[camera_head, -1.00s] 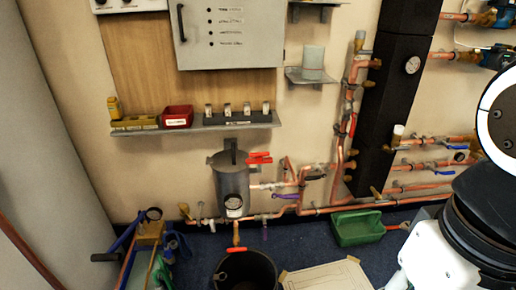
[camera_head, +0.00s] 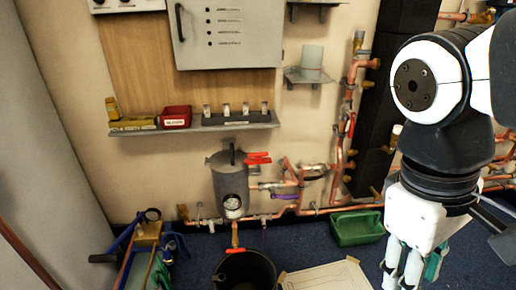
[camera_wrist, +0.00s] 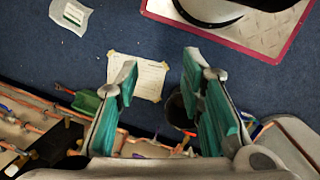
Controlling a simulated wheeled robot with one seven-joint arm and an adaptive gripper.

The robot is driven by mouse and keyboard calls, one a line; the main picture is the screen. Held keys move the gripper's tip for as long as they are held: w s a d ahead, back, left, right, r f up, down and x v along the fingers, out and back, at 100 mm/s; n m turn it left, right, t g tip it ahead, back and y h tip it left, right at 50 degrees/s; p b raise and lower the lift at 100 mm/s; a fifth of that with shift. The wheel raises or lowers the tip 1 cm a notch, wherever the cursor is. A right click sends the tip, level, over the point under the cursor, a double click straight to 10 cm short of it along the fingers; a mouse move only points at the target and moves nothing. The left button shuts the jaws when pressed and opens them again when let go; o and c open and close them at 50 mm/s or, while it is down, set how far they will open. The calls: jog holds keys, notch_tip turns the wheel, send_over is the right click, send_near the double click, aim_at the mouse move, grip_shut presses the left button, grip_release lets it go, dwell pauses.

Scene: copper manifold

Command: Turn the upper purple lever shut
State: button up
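The upper purple lever (camera_head: 285,196) lies roughly level on the copper pipework right of the grey cylinder (camera_head: 232,186). A second, lower purple lever (camera_head: 264,234) hangs down below the pipe. My gripper (camera_head: 401,278) is at the lower right of the head view, well right of both levers and in front of the wall, pointing down. In the wrist view my gripper (camera_wrist: 162,68) shows its two teal-padded fingers wide apart with nothing between them. I cannot make out the upper purple lever in the wrist view.
A black bucket (camera_head: 246,270) stands below the cylinder; a green tray (camera_head: 356,229) lies on the floor by the wall. A red lever (camera_head: 258,158) sits above the purple one. A blue-framed stand (camera_head: 124,244) is at left. A taped sheet (camera_head: 326,277) lies on the floor.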

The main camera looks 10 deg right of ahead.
jog(key=w+d+f+n+h, duration=0.1)
jog(key=w+f+n+h, duration=0.25)
jog(key=w+n, duration=0.4)
jog(key=w+d+f+n+h+b, duration=0.1)
jog(key=w+f+n+h, duration=0.25)
jog(key=w, duration=0.65)
jog(key=w+d+f+n+h, duration=0.1)
jog(key=w+f+n+h, duration=0.1)
jog(key=w+n+h, duration=0.35)
jog(key=w+a+f+n+t+h, duration=0.2)
jog(key=w+a+f+n+t, duration=0.4)
jog(key=w+f+n, duration=0.6)
jog(key=n+t+y+b, duration=0.3)
jog(key=n+t+b, duration=0.2)
jog(key=n+t, duration=0.55)
send_near(289, 197)
jog(key=shift+n+g+h, duration=0.25)
jog(key=shift+n+g, duration=0.25)
jog(key=shift+g, duration=0.15)
jog(key=x, duration=1)
jog(key=shift+w+a+f, duration=0.1)
jog(key=shift+w, duration=0.5)
grip_shut()
